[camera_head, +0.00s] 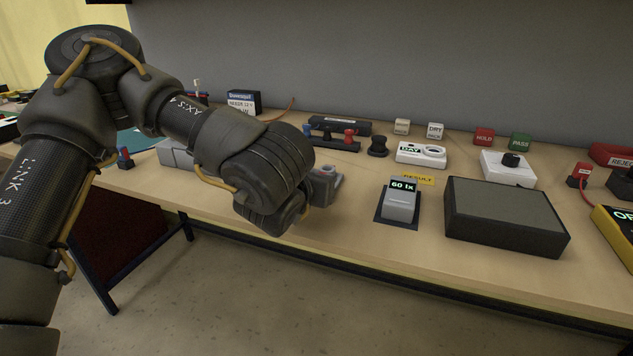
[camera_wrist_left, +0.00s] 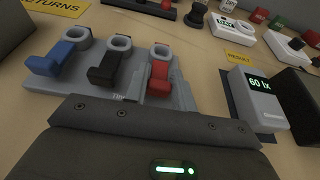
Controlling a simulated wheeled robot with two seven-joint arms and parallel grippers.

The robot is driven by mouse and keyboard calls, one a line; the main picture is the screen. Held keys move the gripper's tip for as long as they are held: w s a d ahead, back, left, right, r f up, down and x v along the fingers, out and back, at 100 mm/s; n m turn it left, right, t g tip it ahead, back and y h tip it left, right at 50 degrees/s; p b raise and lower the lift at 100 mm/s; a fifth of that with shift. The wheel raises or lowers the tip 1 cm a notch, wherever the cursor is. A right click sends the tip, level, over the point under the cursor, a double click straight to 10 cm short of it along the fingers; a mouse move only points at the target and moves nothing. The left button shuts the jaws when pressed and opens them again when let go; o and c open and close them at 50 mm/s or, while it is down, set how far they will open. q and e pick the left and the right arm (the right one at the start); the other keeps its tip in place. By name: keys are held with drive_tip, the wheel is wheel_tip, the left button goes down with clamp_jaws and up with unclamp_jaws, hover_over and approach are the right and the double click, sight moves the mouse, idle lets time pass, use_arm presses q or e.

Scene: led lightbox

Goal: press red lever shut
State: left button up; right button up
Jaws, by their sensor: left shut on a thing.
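A grey lever block (camera_wrist_left: 70,85) carries a blue lever (camera_wrist_left: 52,60), a black lever (camera_wrist_left: 105,68) and a red lever (camera_wrist_left: 159,80) side by side, each with a grey ring behind it. In the head view only a grey part of the block (camera_head: 327,183) shows past my left wrist. My left gripper (camera_wrist_left: 155,98) is at the front end of the red lever and shut on it. My right gripper is in neither view.
Right of the block stand a grey light meter (camera_head: 401,204) reading 60 lx and a large dark box (camera_head: 505,215). A white dial device (camera_head: 420,153) and a dark rack (camera_head: 335,143) lie behind. Bare tabletop lies between the block and the meter.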

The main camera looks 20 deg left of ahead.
use_arm(q)
drive_tip(key=shift+f, duration=0.2)
drive_tip(key=o, duration=1)
drive_tip(key=shift+a, duration=0.1)
drive_tip(key=shift+r, duration=0.1)
